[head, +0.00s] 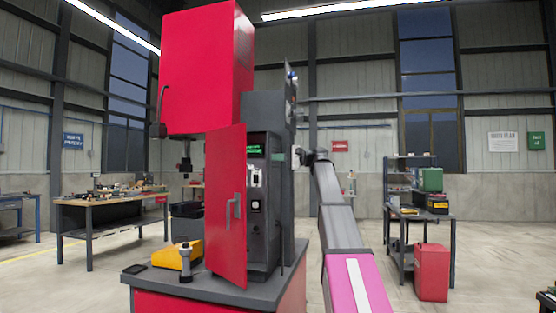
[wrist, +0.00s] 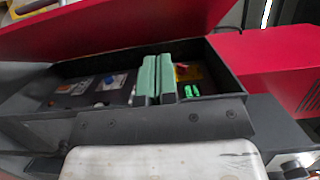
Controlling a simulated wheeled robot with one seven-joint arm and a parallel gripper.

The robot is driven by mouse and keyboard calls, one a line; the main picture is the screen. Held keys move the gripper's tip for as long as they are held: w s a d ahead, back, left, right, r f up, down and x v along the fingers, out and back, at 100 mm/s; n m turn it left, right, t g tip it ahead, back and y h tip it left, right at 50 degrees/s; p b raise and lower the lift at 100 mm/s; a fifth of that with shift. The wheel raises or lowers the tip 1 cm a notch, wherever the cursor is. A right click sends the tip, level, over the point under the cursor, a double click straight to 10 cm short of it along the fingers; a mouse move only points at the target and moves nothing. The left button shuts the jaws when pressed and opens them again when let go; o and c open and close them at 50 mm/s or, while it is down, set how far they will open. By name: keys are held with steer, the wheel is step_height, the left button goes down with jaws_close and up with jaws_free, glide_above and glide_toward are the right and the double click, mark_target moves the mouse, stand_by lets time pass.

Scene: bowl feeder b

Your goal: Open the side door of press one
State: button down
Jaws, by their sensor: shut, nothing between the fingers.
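The side door (head: 226,215) of the press is a red panel with a grey vertical handle (head: 233,211). It stands swung out from the dark press body (head: 266,112), with the control recess visible beside it. In the wrist view a red panel, apparently the door (wrist: 130,25), stretches across the top, away from the recess. My gripper (wrist: 158,78) shows there as two green fingers pressed together, with nothing between them, in front of the open recess. Whether they touch anything is unclear.
The recess holds a green-lit display (head: 254,150) and several controls. A yellow device (head: 188,252) and an upright grey-black object (head: 185,262) stand on the press table (head: 215,287) near the door's lower edge.

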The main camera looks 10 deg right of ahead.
steer(key=a, duration=0.9)
steer(key=shift+s+a, duration=0.3)
steer(key=shift+s, duration=0.15)
